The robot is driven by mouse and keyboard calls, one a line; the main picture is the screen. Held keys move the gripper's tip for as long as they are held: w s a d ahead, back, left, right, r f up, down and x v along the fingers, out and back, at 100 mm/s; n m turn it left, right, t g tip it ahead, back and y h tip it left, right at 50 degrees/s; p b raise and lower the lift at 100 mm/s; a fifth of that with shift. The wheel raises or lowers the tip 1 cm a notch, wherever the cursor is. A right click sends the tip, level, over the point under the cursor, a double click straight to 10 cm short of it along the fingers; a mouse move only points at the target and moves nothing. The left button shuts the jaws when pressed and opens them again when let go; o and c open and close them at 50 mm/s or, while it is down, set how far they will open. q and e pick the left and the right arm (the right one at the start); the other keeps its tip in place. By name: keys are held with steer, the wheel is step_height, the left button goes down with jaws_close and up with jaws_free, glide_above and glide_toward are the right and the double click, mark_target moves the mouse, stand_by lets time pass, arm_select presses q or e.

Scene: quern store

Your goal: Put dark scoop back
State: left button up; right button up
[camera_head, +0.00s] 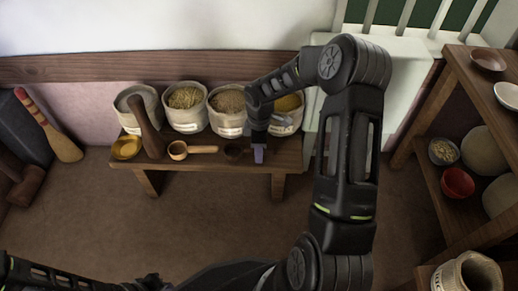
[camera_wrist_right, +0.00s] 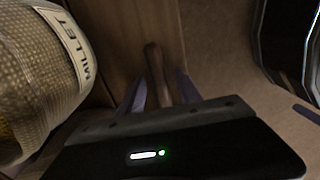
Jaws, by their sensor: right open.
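The dark scoop (camera_head: 235,150) lies on the low wooden bench (camera_head: 215,164), its bowl showing just left of my right gripper (camera_head: 259,153). The gripper hides its handle in the head view. In the right wrist view, the dark brown handle (camera_wrist_right: 154,70) runs between the two purple fingers of my open right gripper (camera_wrist_right: 160,92). The fingers stand on either side of it; I cannot tell whether they touch it. Only part of my left arm shows at the bottom left of the head view, without a clear gripper.
A light wooden scoop (camera_head: 178,150), a yellow bowl (camera_head: 126,147) and a dark pestle (camera_head: 150,135) are on the bench. Several grain sacks line its back; the millet sack (camera_wrist_right: 40,80) is close beside my right gripper. A shelf (camera_head: 430,185) stands right.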

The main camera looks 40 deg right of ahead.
step_height(320, 180, up, 12)
steer(key=p, duration=0.4)
steer(key=shift+r+p, duration=0.15)
steer(key=shift+p, duration=0.2)
stand_by(0.5)
steer(key=s+a+f+m+y, duration=0.2)
steer(key=a+f, duration=0.4)
steer(key=a, duration=0.2)
steer(key=s+a+f+m+y, duration=0.1)
steer(key=s+a+f+m, duration=0.1)
steer(key=a+f, duration=0.55)
steer(key=s+a+f+m, duration=0.3)
steer(key=s+a+m, duration=0.1)
steer(key=s+a, duration=0.2)
steer(key=s+a+f+m+t, duration=0.1)
steer(key=s+a+f+m, duration=0.2)
steer(key=s+a, duration=0.3)
steer(key=s+m, duration=0.1)
steer(key=s, duration=0.1)
steer(key=shift+s+a+m+y, duration=0.15)
steer(key=shift+s+m+y, duration=0.15)
steer(key=shift+s+m, duration=0.1)
